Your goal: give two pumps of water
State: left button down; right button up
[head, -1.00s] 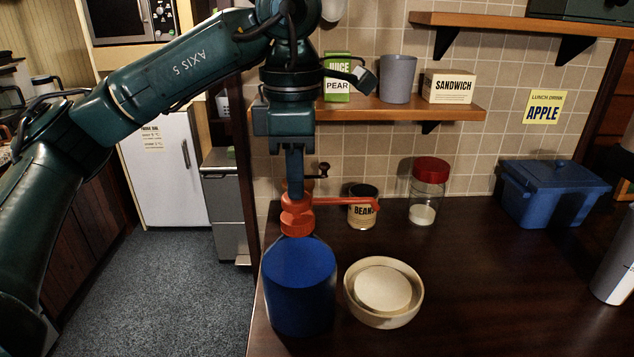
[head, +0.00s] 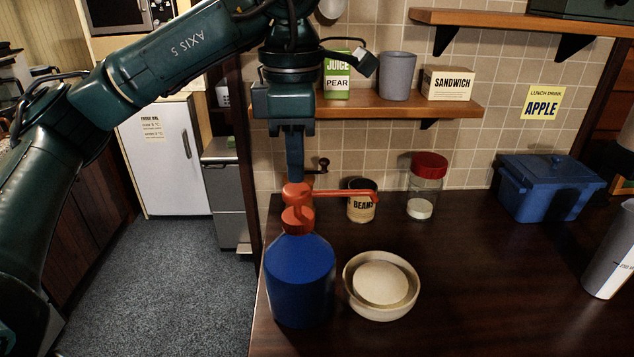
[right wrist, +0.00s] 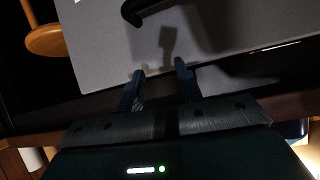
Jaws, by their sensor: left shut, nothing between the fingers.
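A blue pump bottle (head: 300,283) stands upright on the dark counter, with an orange pump head (head: 298,192) whose spout points right. The pump head stands raised, with its orange stem showing above the collar. A pale bowl (head: 352,295) with a lighter round inside stands to the right of the bottle. My left gripper (head: 295,180) is shut, pointing down, with its tips at the top of the pump head; whether they touch is hard to tell. My right gripper (right wrist: 158,78) shows in the right wrist view, fingers apart and empty, before a grey panel.
A blue lidded box (head: 545,190) and a grey cylinder (head: 612,255) are at the right. A shelf (head: 440,108) hangs above. The counter's middle right is clear.

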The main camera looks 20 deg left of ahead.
dwell(0.4)
pick_arm(q)
notch_tip(320, 180, up, 5)
jog(key=p, duration=0.5)
jog(key=shift+r, duration=0.1)
dwell(0.4)
